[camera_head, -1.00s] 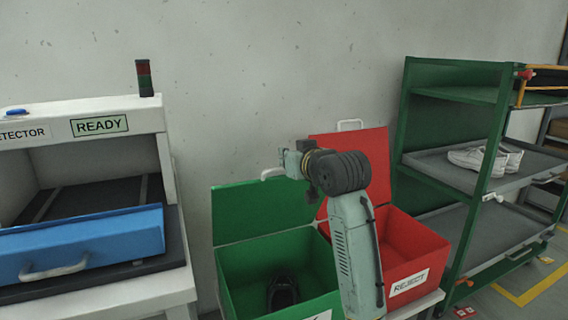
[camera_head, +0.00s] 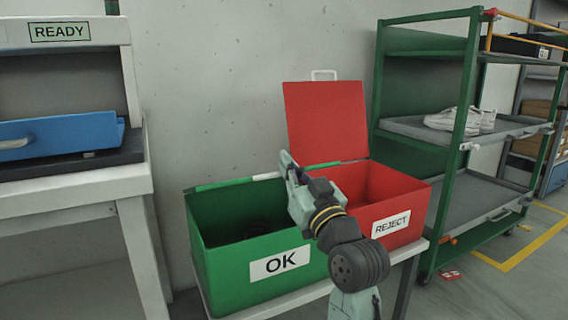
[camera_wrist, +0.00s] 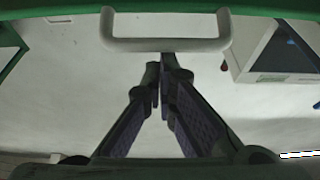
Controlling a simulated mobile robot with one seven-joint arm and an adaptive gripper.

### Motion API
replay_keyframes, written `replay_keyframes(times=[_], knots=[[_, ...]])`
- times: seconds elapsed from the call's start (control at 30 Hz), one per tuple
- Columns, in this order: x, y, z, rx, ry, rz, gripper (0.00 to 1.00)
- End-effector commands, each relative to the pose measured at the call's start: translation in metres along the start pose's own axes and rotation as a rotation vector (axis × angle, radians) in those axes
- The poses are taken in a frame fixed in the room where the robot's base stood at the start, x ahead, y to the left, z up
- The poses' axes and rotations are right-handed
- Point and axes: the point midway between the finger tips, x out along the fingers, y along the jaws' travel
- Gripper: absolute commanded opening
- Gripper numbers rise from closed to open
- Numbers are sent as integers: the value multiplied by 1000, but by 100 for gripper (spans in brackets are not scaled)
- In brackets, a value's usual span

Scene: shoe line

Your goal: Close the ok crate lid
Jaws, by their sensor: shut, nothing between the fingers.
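The green OK crate (camera_head: 225,272) stands on a low table, its inside partly visible. Its green lid (camera_head: 215,185) shows almost edge-on as a narrow strip at the crate's back, with the pale handle (camera_head: 266,176) on it. The lid is not down over the opening. My gripper (camera_head: 287,160) is near the lid's right part, over the back of the crates. In the wrist view my shut, empty fingers (camera_wrist: 160,75) point toward the lid's handle (camera_wrist: 165,44), with a green lid edge (camera_wrist: 265,12) above. I cannot tell whether they touch it.
The red REJECT crate (camera_head: 405,210) is close on the right, its red lid (camera_head: 328,120) standing open. A dark item (camera_head: 258,228) lies in the OK crate. The detector bench (camera_head: 75,185) with a blue tray (camera_head: 65,137) is left. A green rack (camera_head: 455,150) with white shoes stands right.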

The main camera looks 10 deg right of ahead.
Motion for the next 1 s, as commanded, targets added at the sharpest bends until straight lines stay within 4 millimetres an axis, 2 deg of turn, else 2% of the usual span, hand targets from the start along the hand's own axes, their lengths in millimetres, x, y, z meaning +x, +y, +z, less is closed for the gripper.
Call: replay_keyframes(times=[0.03, 0.2, 0.73, 0.87, 1.0], knots=[[-6, 0, 8, 0, 1, 0, 0], [-13, 0, 13, 0, 0, -1, 0], [-14, 0, 14, 1, -1, -1, 0], [-9, -1, 8, 1, -1, -1, 0], [8, -3, -8, 1, -1, -2, 0]])
